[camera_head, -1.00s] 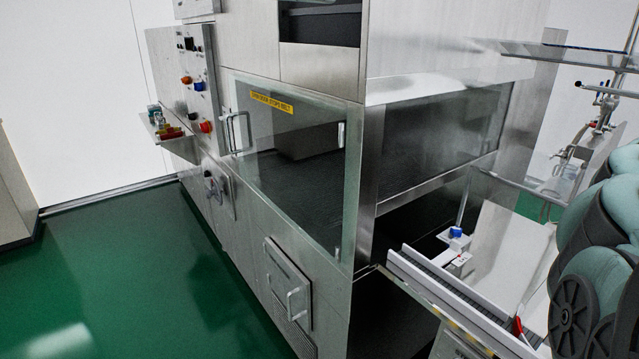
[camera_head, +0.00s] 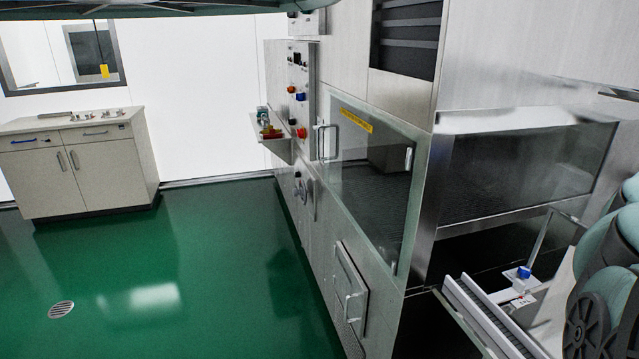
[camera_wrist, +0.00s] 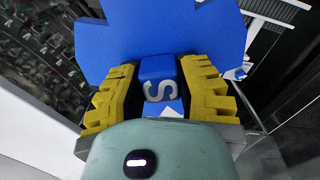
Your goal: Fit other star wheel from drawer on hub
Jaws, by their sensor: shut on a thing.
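A blue star wheel (camera_wrist: 160,35) with notched edges fills the top of the wrist view. My gripper (camera_wrist: 163,88) has yellow ribbed fingers and is shut on the wheel's raised blue grip, which is marked with a white "S". The gripper and wheel do not show in the head view. A cabinet with two drawers (camera_head: 75,135) stands at the far left of the head view, both drawers looking shut; one has a blue handle. A small blue knob (camera_head: 523,272) sits by the infeed rail at the lower right. I cannot make out the bare hub.
The steel washer (camera_head: 380,190) with its glass door fills the centre right. A tray with small coloured items (camera_head: 268,136) juts from its control panel. A white-edged rail (camera_head: 485,318) runs at the lower right. Green floor (camera_head: 190,260) is open at left.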

